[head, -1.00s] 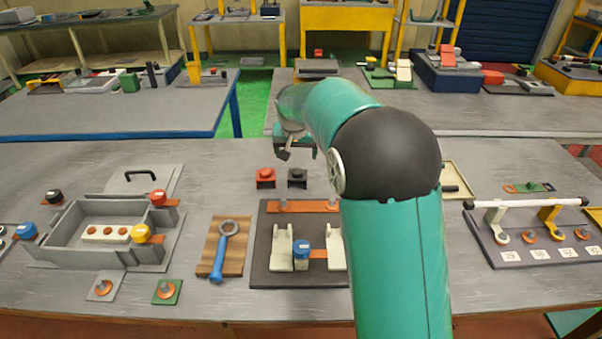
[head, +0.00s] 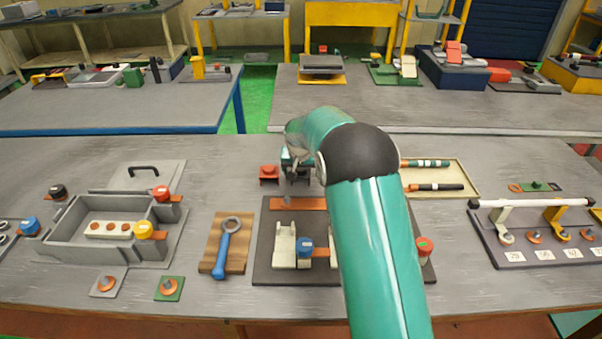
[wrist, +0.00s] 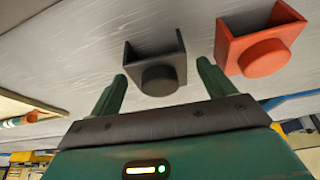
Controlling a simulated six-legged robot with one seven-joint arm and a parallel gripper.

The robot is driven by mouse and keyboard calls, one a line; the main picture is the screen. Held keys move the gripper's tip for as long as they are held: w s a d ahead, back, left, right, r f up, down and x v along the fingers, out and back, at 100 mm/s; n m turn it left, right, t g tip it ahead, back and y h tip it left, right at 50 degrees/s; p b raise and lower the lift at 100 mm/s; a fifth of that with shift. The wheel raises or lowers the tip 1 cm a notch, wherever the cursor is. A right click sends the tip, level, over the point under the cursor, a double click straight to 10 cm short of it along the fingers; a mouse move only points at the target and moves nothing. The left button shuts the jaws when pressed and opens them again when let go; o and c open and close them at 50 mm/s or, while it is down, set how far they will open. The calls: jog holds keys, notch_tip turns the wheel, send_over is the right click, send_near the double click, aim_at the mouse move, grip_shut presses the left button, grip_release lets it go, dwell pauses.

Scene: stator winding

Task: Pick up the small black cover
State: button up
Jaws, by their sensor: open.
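The small black cover (wrist: 154,66) shows in the wrist view as a dark U-shaped bracket with a round knob. It lies between the two green fingertips of my gripper (wrist: 162,72), with a gap on both sides. The fingers are open and empty. In the head view my gripper (head: 294,168) is over the black cover's place behind the dark fixture, and it mostly hides the cover. A similar red cover (wrist: 262,48) sits just right of the black one in the wrist view. It also shows left of my gripper in the head view (head: 268,174).
A dark fixture plate (head: 268,270) with white blocks stands in front. A wooden board (head: 212,262) with a blue-handled ring tool and a grey open box (head: 62,222) are to the left. A cream tray (head: 455,170) with two handled tools is to the right.

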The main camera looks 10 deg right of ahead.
jog(key=shift+w+f, duration=0.25)
jog(key=shift+f, duration=0.25)
jog(key=c, duration=1)
jog(key=shift+c, duration=0.3)
jog(key=shift+r, duration=0.1)
